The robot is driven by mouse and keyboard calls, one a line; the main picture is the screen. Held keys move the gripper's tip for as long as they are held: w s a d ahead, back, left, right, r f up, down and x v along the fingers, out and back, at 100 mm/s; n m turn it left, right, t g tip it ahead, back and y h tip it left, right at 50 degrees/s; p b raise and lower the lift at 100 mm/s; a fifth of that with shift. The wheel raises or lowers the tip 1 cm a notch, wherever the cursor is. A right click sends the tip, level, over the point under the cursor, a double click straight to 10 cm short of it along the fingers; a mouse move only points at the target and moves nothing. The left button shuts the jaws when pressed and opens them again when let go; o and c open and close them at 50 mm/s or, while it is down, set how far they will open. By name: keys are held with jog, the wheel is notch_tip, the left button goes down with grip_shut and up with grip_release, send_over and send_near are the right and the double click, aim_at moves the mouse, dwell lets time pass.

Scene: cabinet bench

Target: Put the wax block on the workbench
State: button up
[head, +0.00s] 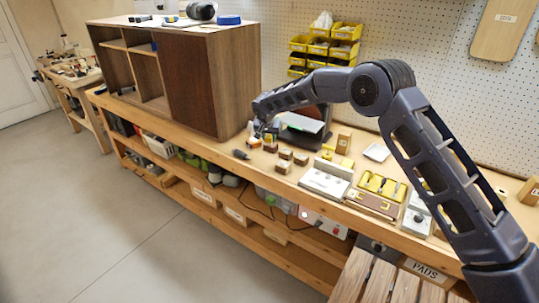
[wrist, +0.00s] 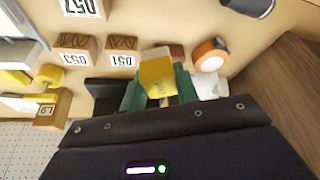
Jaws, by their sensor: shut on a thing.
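The wax block (wrist: 158,78) is a yellow block in the wrist view, between the green fingers of my gripper (wrist: 158,92). The fingers are shut on its sides. In the head view my gripper (head: 263,128) is low over the workbench (head: 262,163), just right of the brown cabinet. The block cannot be made out there. I cannot tell whether it touches the bench top.
Small wooden blocks (head: 285,154) with labels stand close by; two (wrist: 122,52) show left of the wax block in the wrist view. An orange and white round thing (wrist: 210,55) is close on its right. The cabinet (head: 205,85) stands left.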

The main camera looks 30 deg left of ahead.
aim_at(270, 159)
notch_tip(270, 159, down, 10)
jog(key=shift+r, duration=0.15)
dwell(0.4)
jog(key=o, duration=1)
jog(key=shift+c, duration=0.2)
jog(key=v, duration=1.2)
jog(key=shift+s+d, duration=0.1)
